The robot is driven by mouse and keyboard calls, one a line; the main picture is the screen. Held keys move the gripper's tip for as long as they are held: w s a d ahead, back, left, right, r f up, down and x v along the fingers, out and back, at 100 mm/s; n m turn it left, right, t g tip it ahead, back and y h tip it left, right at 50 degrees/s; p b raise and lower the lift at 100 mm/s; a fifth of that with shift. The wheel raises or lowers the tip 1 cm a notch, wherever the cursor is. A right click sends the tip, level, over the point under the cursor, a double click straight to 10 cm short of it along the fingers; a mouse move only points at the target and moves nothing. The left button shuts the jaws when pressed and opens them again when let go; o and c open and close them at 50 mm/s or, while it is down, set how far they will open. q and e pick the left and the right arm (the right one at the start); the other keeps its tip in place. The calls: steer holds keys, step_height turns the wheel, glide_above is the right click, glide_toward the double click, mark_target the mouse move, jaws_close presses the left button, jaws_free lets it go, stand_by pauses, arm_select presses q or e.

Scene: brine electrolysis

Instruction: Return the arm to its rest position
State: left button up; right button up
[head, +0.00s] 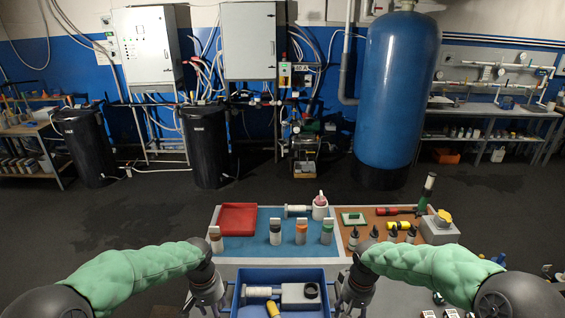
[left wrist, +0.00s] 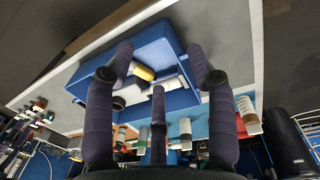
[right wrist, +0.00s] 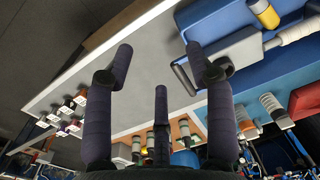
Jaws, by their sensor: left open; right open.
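My left gripper (head: 207,297) hangs at the left side of a blue bin (head: 239,302) in the head view. It is open, and in the left wrist view its spread fingers (left wrist: 158,62) frame the bin with nothing between them. My right gripper (head: 354,294) is at the bin's right side, also open and empty; its fingers (right wrist: 160,58) show in the right wrist view, one overlapping a grey item beside the bin's contents. Both green-sleeved arms reach in from the sides. The bin holds a grey device (head: 299,293), a white cylinder (head: 258,292) and a yellow item (head: 274,309).
Behind the bin, a blue mat (head: 258,246) holds a red tray (head: 238,219), several bottles and a white pump-like item (head: 299,210). An orange mat (head: 372,225) at right carries dropper bottles, tools and a grey box (head: 440,232). Small items (head: 440,300) lie at front right.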

arm_select(q)
steer(key=s+d+f+n+h+b, duration=0.1)
steer(key=s+d+f+b, duration=0.2)
steer(key=s+f, duration=0.4)
steer(key=s+d+f+h+b, duration=0.1)
steer(key=s+d+f+b, duration=0.2)
steer(key=s+f, duration=0.4)
steer(key=s+d+f+n+h+b, duration=0.1)
steer(key=s+d+f+b, duration=0.2)
steer(key=f, duration=1.8)
steer(key=s+b, duration=0.2)
steer(key=s, duration=0.2)
steer(key=shift+d+f+n+t, duration=0.15)
steer(key=shift+f+n+t, duration=0.15)
steer(key=shift+f, duration=0.05)
arm_select(e)
steer(key=s+a+f+m+y, duration=0.1)
steer(key=s+a+f, duration=0.2)
steer(key=s+f, duration=0.4)
steer(key=s+a+f+y, duration=0.1)
steer(key=s+a+f, duration=0.2)
steer(key=f, duration=1.3)
steer(key=s+a+f+m+y, duration=0.1)
steer(key=s+a+f, duration=0.2)
steer(key=s+f, duration=0.7)
step_height(320, 180, down, 2)
steer(key=shift+s+a+m+t, duration=0.15)
steer(key=shift+s+m+t, duration=0.15)
